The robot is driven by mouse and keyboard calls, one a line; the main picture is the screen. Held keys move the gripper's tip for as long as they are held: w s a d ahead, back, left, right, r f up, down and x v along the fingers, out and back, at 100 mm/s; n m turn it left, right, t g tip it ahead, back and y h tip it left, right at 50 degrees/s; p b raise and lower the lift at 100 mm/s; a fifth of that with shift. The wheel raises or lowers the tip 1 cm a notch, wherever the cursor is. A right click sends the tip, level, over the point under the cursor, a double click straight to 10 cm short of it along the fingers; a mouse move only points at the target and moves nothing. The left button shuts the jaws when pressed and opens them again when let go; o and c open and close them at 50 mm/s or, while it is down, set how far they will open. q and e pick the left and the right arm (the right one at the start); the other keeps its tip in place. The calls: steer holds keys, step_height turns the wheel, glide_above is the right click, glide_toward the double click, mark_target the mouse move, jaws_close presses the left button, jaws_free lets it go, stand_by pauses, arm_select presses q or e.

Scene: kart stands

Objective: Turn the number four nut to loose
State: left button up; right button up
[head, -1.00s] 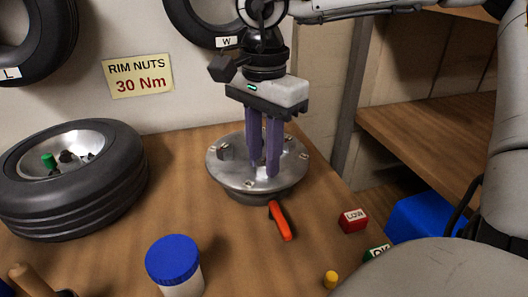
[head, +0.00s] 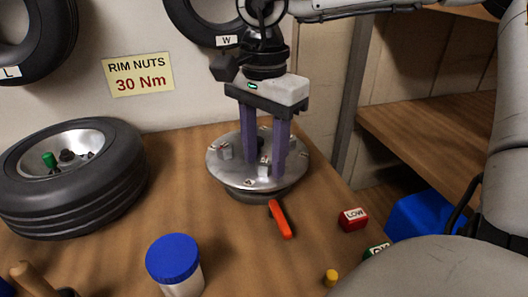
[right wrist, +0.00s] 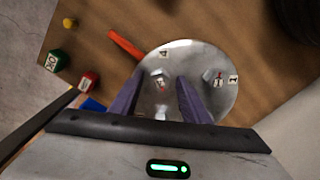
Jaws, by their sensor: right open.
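A round metal disc (head: 222,170) with nuts and small number labels stands on the wooden table. My right gripper (head: 266,170) points down over it, open, its purple fingers apart. A grey nut (head: 263,165) shows between the fingers; in the right wrist view the nut (right wrist: 160,79) lies just beyond the fingertips. I cannot tell whether the fingers touch it. Another nut (head: 225,151) is at the disc's left. My left gripper is not in view.
An orange handle (head: 279,219) lies at the disc's front edge. A blue-lidded jar (head: 173,258), a red LOW block (head: 352,219), a green block (head: 376,251) and a yellow peg (head: 331,277) stand nearby. A tyre (head: 72,208) lies at left.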

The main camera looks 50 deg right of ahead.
mark_target(264, 161)
step_height(264, 161, up, 10)
steer(key=p, duration=0.1)
steer(key=shift+r, duration=0.15)
stand_by(0.7)
